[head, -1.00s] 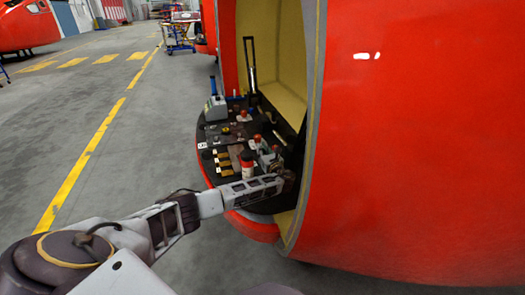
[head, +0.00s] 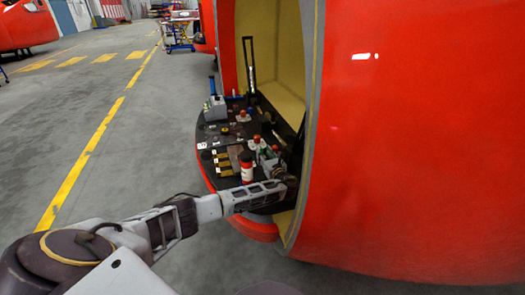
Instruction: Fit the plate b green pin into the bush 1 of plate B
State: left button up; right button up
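My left arm comes in from the lower left, and its gripper (head: 291,180) is at the right side of the dark, rounded work deck in the red nosecone's opening. The gripper is small and dark against the deck, so its fingers and anything between them cannot be made out. Just beyond it stands a grey-green block with red-topped parts (head: 268,156). I cannot tell which part is plate B, bush 1 or the green pin at this size. My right gripper is not in view.
A red-and-white cylinder (head: 247,168) stands on the deck (head: 211,165) close to my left forearm. Brass-coloured strips (head: 223,163) lie left of it. A grey device with a blue handle (head: 214,105) stands at the deck's far left. The red shell (head: 420,160) closes off the right side.

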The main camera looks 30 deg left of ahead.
pick_arm(q)
jog(key=v, duration=0.3)
jog(key=shift+d+p, duration=0.1)
jog(key=shift+p, duration=0.2)
jog(key=shift+s+d, duration=0.3)
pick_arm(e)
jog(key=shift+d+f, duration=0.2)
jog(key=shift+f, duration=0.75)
pick_arm(q)
jog(key=shift+r, duration=0.1)
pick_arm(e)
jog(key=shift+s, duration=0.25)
